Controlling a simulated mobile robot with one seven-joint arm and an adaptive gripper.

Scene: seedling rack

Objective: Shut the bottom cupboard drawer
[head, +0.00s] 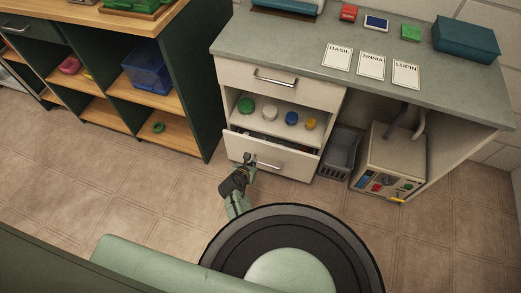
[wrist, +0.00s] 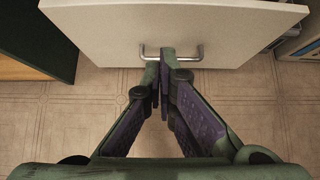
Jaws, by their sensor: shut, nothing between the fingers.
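The bottom cupboard drawer (head: 269,155) is pulled out a little from the cupboard, with a dark gap and some contents showing above its front. Its front panel (wrist: 220,22) fills the top of the wrist view, with a metal bar handle (wrist: 188,54) across it. My gripper (head: 250,158) is in front of the left part of the drawer front, by the handle's left end. In the wrist view my gripper (wrist: 163,58) is shut and empty, its fingertips overlapping the handle in the picture. I cannot tell whether they touch the drawer.
The top drawer (head: 250,78) looks shut; an open shelf (head: 268,128) below it holds several coloured round items. A grey basket (head: 341,150) and a beige cabinet (head: 393,155) stand to the right. A green shelf unit (head: 185,75) stands left. The tiled floor in front is clear.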

